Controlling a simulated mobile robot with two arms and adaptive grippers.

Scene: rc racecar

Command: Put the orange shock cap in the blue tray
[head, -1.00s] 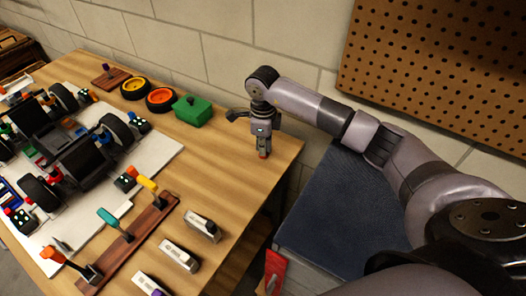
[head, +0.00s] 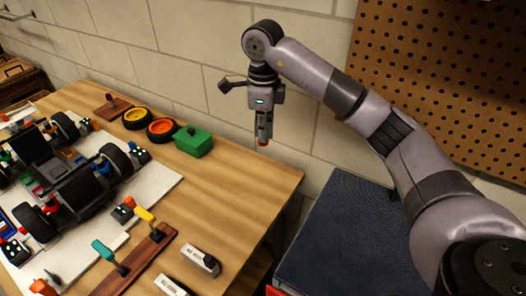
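My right gripper (head: 263,139) hangs fingers down above the far right corner of the wooden table. Its fingers look close together, with a small red-orange bit at their tips. I cannot tell whether this is the orange shock cap or part of the fingertips. A blue-edged piece (head: 8,222) at the left edge, on the white mat, may be the blue tray; it is cut off by the frame. My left gripper is not in view.
The black car chassis (head: 75,192) stands on the white mat (head: 140,205). A green box (head: 193,143) and orange and yellow wheels (head: 161,130) lie at the back. A tool rack (head: 140,262) is at the front.

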